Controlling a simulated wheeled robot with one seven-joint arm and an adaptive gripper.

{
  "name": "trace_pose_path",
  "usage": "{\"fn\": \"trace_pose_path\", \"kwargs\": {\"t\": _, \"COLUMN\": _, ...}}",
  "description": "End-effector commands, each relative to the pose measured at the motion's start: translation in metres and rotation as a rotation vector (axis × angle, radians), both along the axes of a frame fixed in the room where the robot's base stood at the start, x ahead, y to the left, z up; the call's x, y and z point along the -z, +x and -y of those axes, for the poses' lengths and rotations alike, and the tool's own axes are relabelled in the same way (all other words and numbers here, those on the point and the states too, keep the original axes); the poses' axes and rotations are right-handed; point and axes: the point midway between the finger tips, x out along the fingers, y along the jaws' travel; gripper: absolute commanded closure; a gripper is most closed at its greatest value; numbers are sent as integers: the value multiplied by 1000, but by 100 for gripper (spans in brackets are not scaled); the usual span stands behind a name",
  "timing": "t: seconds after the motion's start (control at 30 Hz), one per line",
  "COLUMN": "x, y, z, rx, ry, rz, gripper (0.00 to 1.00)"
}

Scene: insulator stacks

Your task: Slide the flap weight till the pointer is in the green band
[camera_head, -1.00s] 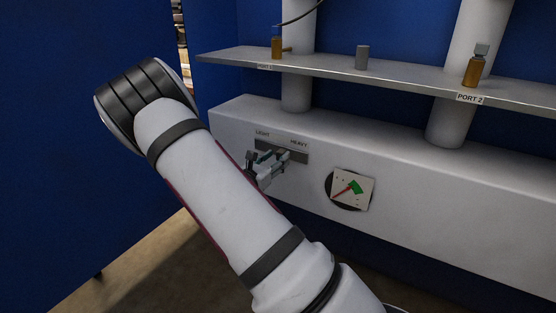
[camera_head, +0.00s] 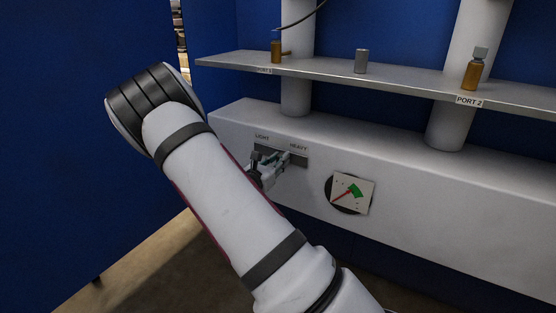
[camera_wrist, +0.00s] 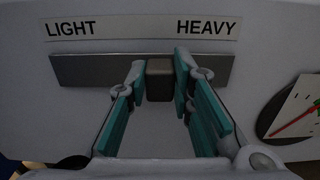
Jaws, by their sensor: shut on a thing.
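The flap weight is a small dark block (camera_wrist: 160,80) on a grey slide rail (camera_wrist: 85,70) under the LIGHT and HEAVY labels. In the wrist view it stands between my two teal-padded fingers, right of the rail's middle. My gripper (camera_wrist: 160,88) is shut on it; in the head view my gripper (camera_head: 272,162) shows at the rail, partly hidden by my arm. The gauge (camera_head: 349,194) is a white square plate on a dark disc, with a green band (camera_head: 355,190) at upper right. Its red pointer (camera_head: 341,197) points to the lower left, outside the green band.
A metal shelf (camera_head: 400,80) runs above the white housing (camera_head: 420,185). It carries amber bottles (camera_head: 473,74) and a grey cylinder (camera_head: 361,60). White pipes (camera_head: 450,110) rise behind. A blue wall (camera_head: 70,120) stands at the left.

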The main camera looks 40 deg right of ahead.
Motion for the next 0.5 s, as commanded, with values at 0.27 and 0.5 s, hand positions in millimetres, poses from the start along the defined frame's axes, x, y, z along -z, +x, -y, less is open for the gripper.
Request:
{"fn": "trace_pose_path", "kwargs": {"t": 0.27, "x": 0, "y": -12, "z": 5, "rx": 2, "ry": 1, "rz": 0, "gripper": 100}}
{"fn": "trace_pose_path", "kwargs": {"t": 0.5, "x": 0, "y": -12, "z": 4, "rx": 1, "ry": 1, "rz": 0, "gripper": 58}}
